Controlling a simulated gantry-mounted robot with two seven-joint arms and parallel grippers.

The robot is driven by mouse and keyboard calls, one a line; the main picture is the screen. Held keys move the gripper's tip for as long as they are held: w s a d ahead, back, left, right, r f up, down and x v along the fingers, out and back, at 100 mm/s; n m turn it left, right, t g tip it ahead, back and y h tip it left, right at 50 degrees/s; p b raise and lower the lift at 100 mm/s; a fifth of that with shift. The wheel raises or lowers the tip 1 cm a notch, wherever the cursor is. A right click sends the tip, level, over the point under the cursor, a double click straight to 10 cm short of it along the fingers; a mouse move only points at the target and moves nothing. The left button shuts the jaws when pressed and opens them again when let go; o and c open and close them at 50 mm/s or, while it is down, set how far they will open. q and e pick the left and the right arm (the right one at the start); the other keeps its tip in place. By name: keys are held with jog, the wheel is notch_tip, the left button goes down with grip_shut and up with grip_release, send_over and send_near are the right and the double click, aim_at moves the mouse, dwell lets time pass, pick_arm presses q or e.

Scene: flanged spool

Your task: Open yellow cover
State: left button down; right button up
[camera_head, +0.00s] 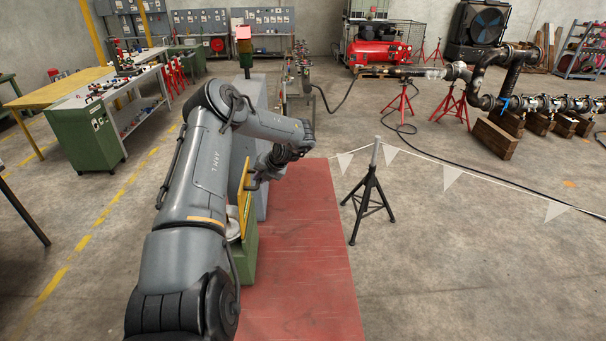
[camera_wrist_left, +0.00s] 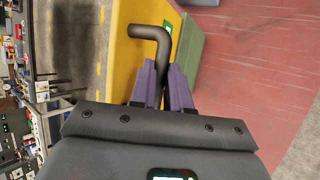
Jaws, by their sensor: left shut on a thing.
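In the left wrist view the yellow cover (camera_wrist_left: 118,50) fills the area left of the fingers. A black bent handle (camera_wrist_left: 150,33) sticks out from it. My left gripper (camera_wrist_left: 164,78) has purple fingers on both sides of the handle's shaft and is shut on it. In the head view the gripper (camera_head: 254,184) is small, beside the cover. My right gripper is not in view.
A pale round part (camera_head: 232,229) shows at the box, mostly hidden by my arm. A red platform (camera_head: 300,250) lies to the right, with bare surface. A black stand (camera_head: 369,195) with a flagged rope is beyond its right edge. A grey cabinet (camera_head: 261,98) stands behind.

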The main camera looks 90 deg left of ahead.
pick_arm(q)
jog(key=shift+s+d+f, duration=0.1)
jog(key=shift+d+f, duration=0.1)
jog(key=shift+f, duration=0.2)
jog(key=c, duration=1.4)
grip_release()
jog(key=o, duration=0.3)
jog(key=shift+s+d+f, duration=0.1)
jog(key=shift+s+d, duration=0.05)
jog(key=shift+r, duration=0.2)
jog(key=b+v, duration=0.2)
jog(key=v, duration=0.9)
jog(key=shift+a+b, duration=0.2)
jog(key=shift+b, duration=0.1)
